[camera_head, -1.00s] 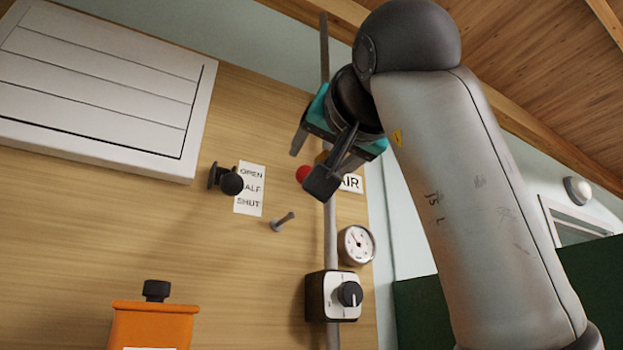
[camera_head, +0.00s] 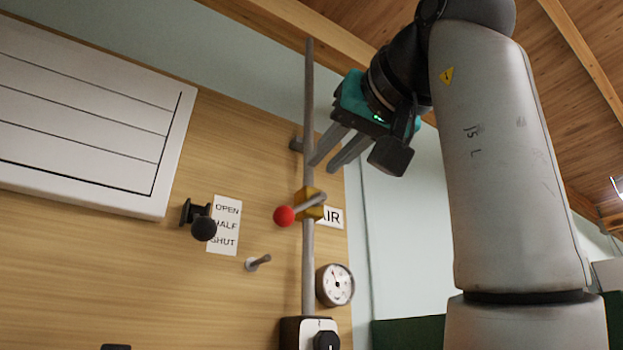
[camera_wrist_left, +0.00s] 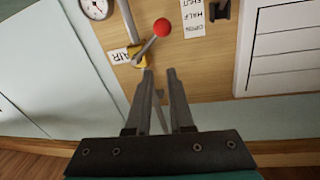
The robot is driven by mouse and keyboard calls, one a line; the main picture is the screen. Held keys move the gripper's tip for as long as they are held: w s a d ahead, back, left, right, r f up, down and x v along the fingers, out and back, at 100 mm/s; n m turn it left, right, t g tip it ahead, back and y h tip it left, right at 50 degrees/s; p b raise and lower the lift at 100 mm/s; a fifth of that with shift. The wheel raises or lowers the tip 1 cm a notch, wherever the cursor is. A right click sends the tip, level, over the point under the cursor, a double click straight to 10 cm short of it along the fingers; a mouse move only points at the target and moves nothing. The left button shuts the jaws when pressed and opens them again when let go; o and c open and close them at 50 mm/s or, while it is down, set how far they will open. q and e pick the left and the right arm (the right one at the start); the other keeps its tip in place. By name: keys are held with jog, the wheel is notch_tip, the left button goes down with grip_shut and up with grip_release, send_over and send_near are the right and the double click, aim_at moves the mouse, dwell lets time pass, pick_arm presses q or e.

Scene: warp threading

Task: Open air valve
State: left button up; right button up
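The air valve (camera_head: 312,205) is a yellow body on a vertical grey pipe (camera_head: 308,100), beside a label reading AIR (camera_head: 331,218). Its grey lever ends in a red ball (camera_head: 284,216), which points left and slightly down in the head view. The valve also shows in the left wrist view (camera_wrist_left: 135,52), with the red ball (camera_wrist_left: 162,27) just beyond the fingertips. My left gripper (camera_head: 322,166) is open and empty, above the valve and apart from the lever. Its fingers are parted in the left wrist view (camera_wrist_left: 160,72). My right gripper is in neither view.
A pressure gauge (camera_head: 335,285) and a switch box (camera_head: 310,325) sit below the valve. A grey peg (camera_head: 258,263), a black knob (camera_head: 204,228) and an OPEN/HALF/SHUT label (camera_head: 224,240) are to the left. A white slatted panel (camera_head: 90,110) is at upper left.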

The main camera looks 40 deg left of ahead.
aim_at(303, 207)
pick_arm(q)
jog(key=r+n+g+p, duration=0.1)
jog(key=r+n+p, duration=0.1)
jog(key=r, duration=0.1)
jog(key=shift+d+r+n+g, duration=0.2)
jog(key=shift+d+n+g, duration=0.1)
jog(key=shift+d+g, duration=0.1)
grip_shut()
jog(key=w+a+f+n+g+p, duration=0.1)
jog(key=w+a+f, duration=0.2)
jog(key=a, duration=0.7)
jog(key=shift+w+f+p, duration=0.15)
jog(key=shift+f+p, duration=0.2)
jog(key=shift+f, duration=0.1)
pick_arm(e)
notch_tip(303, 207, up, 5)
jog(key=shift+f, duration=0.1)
